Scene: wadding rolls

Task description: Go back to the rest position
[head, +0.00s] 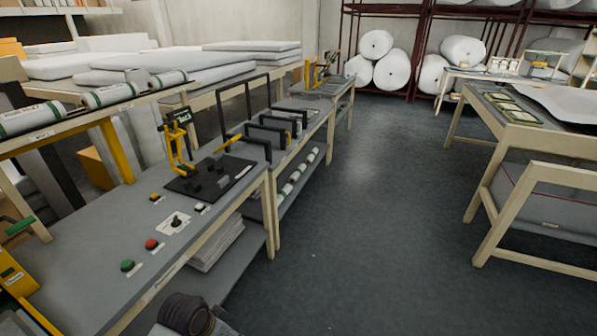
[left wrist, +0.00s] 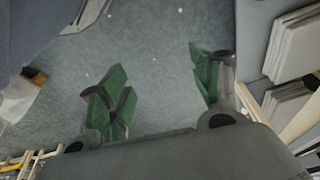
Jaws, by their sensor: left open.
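My left gripper (left wrist: 158,78) shows in the left wrist view with its green fingers spread wide apart. Nothing is between the fingers, and only grey floor (left wrist: 160,25) lies behind them. The gripper's fingers are not visible in the head view. My right gripper is in neither view.
A workbench (head: 95,258) with a red button (head: 151,244), a green button (head: 127,265) and a yellow lever device (head: 178,145) runs along the left. Stacked sheets (head: 217,246) lie on its lower shelf. A wooden table (head: 545,140) stands right. The floor (head: 370,220) between is clear.

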